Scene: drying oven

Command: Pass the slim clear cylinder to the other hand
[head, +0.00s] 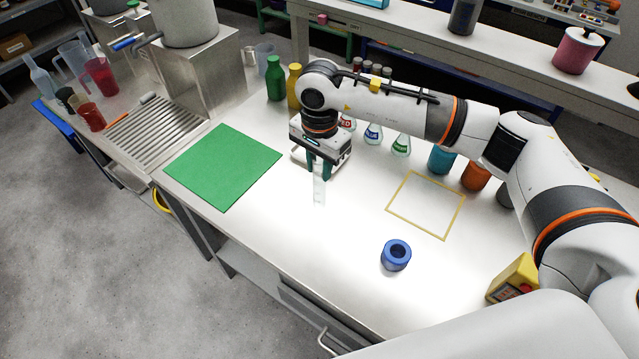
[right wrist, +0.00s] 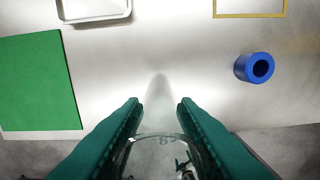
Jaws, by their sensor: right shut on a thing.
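The slim clear cylinder (head: 319,191) hangs upright below my right gripper (head: 319,172), over the pale bench between the green mat and the yellow-outlined square. My right gripper is shut on it, with dark green fingers on either side. In the right wrist view the cylinder's clear rim and faint markings (right wrist: 160,141) show between the two fingers (right wrist: 158,104). I cannot tell exactly how far its lower end is above the bench. My left gripper is not in view.
A green mat (head: 222,166) lies to the left, a blue ring-shaped holder (head: 396,255) to the front right. A yellow outline (head: 426,204) marks the bench at right. Bottles and flasks line the back. A white tray (right wrist: 95,10) shows in the wrist view.

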